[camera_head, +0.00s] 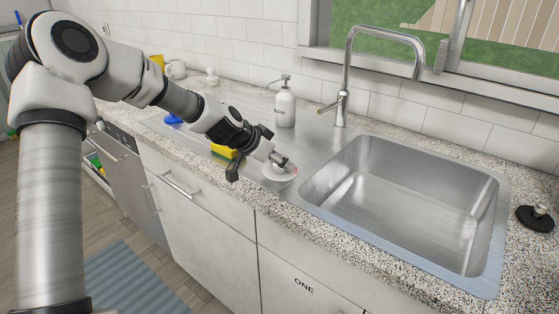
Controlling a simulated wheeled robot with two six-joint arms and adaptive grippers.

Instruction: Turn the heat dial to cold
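A small white round piece (277,174) with a short grey cylinder and a reddish tip sits on the steel drainboard by the sink's left rim. I cannot tell whether this is the heat dial. My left gripper (252,151) is just left of it, its dark fingers spread apart. The grey cylinder lies close to the fingers, and I cannot tell whether they touch. The chrome faucet (344,85) stands behind the sink, with a small side lever (327,108) at its base. My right gripper is not in view.
A steel sink basin (402,190) fills the right side. A soap dispenser (285,103) stands behind my gripper. A yellow sponge (221,152) and a blue item (173,118) lie to its left. A black round object (538,215) sits on the counter at far right.

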